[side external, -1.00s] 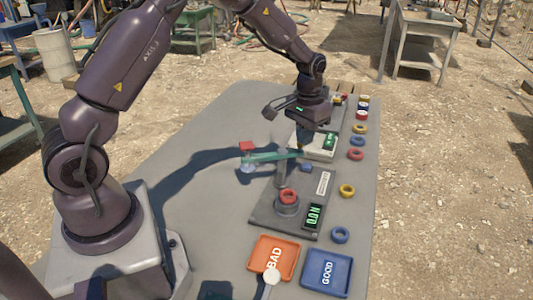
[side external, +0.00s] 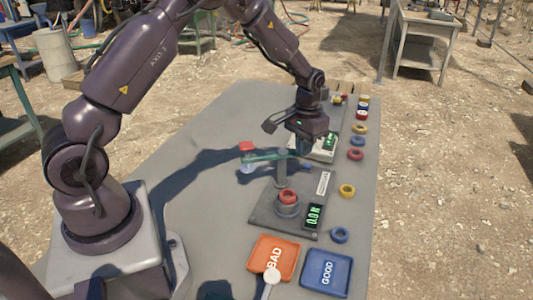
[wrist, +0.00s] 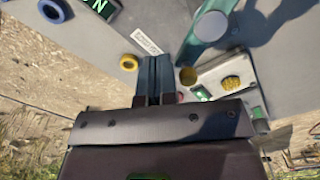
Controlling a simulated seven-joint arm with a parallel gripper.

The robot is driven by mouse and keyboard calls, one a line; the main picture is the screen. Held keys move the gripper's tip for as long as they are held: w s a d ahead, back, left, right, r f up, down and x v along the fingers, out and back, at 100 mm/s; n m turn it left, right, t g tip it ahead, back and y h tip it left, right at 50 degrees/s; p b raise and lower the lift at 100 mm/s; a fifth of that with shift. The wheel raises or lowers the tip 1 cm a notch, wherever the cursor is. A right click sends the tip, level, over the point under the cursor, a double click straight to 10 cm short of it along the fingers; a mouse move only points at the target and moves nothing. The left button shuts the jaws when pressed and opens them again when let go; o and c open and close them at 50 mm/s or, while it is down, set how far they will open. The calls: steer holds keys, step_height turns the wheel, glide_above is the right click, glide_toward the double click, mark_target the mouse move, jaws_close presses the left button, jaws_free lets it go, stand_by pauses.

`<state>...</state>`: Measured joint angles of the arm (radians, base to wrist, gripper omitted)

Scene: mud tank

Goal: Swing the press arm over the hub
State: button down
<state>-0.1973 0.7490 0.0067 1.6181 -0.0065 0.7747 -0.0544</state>
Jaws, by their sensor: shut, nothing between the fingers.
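The press arm (side external: 268,157) is a green bar on a grey post (side external: 281,170). Its red-topped end (side external: 247,146) points left, away from the hub (side external: 287,208). The hub stands on a dark plate and carries a red ring (side external: 287,195). My gripper (side external: 303,150) points down beside the bar's right end; whether it touches is unclear. In the wrist view, my shut, empty fingers (wrist: 153,62) lie left of the green bar (wrist: 193,45) and a brass knob (wrist: 187,76). The hub is not clearly seen there.
The plate's green display (side external: 314,216) is in front of the post. An orange BAD tray (side external: 259,271) and a blue GOOD tray (side external: 344,274) sit at the near end. Several coloured rings line the right edge, including a yellow one (side external: 347,190). The table's left side is clear.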

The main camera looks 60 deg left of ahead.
steer(key=shift+a, duration=0.1)
steer(key=shift+w+a, duration=0.2)
steer(key=shift+a, duration=0.65)
steer(key=shift+w+a, duration=0.15)
steer(key=shift+a, duration=0.5)
steer(key=shift+a, duration=0.1)
